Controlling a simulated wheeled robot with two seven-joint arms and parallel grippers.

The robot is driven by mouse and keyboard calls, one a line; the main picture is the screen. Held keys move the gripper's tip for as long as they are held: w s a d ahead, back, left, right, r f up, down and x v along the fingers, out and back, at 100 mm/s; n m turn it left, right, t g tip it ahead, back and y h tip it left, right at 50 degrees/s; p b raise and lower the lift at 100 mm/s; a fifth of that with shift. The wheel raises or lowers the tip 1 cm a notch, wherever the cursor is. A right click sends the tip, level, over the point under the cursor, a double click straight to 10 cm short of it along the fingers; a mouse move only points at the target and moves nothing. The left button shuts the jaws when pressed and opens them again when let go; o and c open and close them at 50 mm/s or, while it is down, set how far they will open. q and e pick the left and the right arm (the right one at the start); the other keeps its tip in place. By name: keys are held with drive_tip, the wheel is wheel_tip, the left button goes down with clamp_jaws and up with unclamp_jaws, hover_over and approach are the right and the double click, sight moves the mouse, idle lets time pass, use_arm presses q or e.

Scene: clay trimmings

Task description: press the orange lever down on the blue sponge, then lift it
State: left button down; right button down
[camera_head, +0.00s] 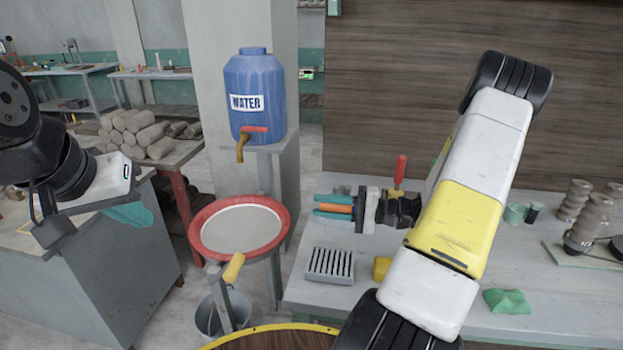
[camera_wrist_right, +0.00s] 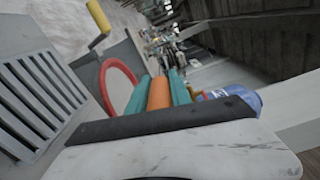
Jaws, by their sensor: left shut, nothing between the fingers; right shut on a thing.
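The blue water jug (camera_head: 254,88) stands on a stand and has an orange-red lever (camera_head: 255,129) on its brown tap. I cannot make out a blue sponge. My right gripper (camera_head: 322,206) points left over the grey table, its two teal fingers shut on an orange rod (camera_head: 334,209). The orange rod also shows between the fingers in the right wrist view (camera_wrist_right: 159,94). The jug is partly hidden behind the gripper there.
A red-rimmed basin (camera_head: 200,248) stands below the tap, with a yellow handle (camera_head: 233,266) at its front. A slotted grey rack (camera_head: 330,264) and a green piece (camera_head: 507,301) lie on the table. A red-handled tool (camera_head: 400,168) is behind my right gripper.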

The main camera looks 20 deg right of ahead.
drive_tip(key=shift+s+a+f, duration=0.1)
drive_tip(key=shift+s+f, duration=0.15)
drive_tip(key=shift+f, duration=0.65)
drive_tip(key=shift+s+a+f, duration=0.1)
drive_tip(key=shift+s+f, duration=0.15)
drive_tip(key=shift+f, duration=0.6)
drive_tip(key=c, duration=1.2)
unclamp_jaws()
drive_tip(key=shift+o, duration=0.2)
drive_tip(key=v, duration=0.7)
drive_tip(key=shift+d, duration=0.4)
drive_tip(key=shift+s, duration=0.15)
